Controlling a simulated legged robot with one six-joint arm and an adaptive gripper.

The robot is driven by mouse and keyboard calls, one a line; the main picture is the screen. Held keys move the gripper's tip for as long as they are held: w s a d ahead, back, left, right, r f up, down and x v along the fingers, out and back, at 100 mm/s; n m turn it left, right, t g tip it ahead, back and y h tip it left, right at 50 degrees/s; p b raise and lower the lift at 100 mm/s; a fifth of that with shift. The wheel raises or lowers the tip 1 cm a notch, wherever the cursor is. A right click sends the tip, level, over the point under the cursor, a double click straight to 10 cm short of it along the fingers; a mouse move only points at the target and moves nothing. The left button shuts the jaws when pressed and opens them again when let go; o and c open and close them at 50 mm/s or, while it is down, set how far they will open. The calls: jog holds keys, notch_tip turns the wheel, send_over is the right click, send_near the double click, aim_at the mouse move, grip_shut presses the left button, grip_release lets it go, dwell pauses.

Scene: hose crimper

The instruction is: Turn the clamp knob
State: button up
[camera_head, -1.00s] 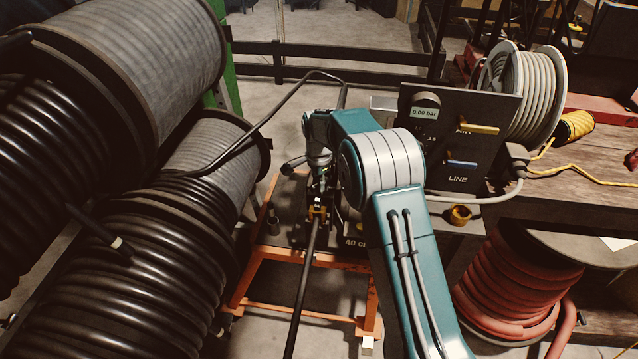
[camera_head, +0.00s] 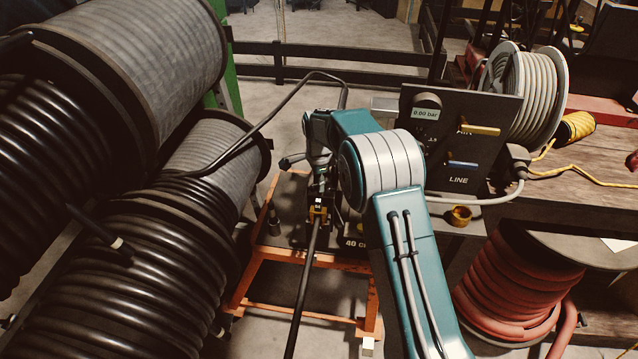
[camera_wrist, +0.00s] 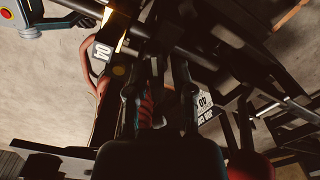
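The crimper stands on an orange frame in the head view, with "40" lettering (camera_head: 354,243) on its dark base. A black handle-like part (camera_head: 291,162), perhaps the clamp knob, sticks out left of my gripper. My gripper (camera_head: 320,182) points down at the crimper; its fingertips are hard to make out there. In the wrist view my gripper's two dark fingers (camera_wrist: 157,85) stand apart, with dark parts and a red-striped piece (camera_wrist: 146,105) between them. Whether they press on anything is unclear. A black hose (camera_head: 305,285) runs from a brass-coloured fitting (camera_head: 318,213) toward the front.
Large black hose reels (camera_head: 120,270) crowd the left. The orange frame (camera_head: 258,275) carries the crimper. At right are a panel (camera_head: 455,140) reading 0.00 bar with yellow and blue levers, a grey hose reel (camera_head: 530,95) and a red hose reel (camera_head: 515,290). A dark rail (camera_head: 320,52) runs behind.

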jog(key=shift+o, duration=0.2)
jog(key=shift+r, duration=0.1)
notch_tip(320, 180, up, 12)
dwell(0.5)
jog(key=shift+a, duration=0.1)
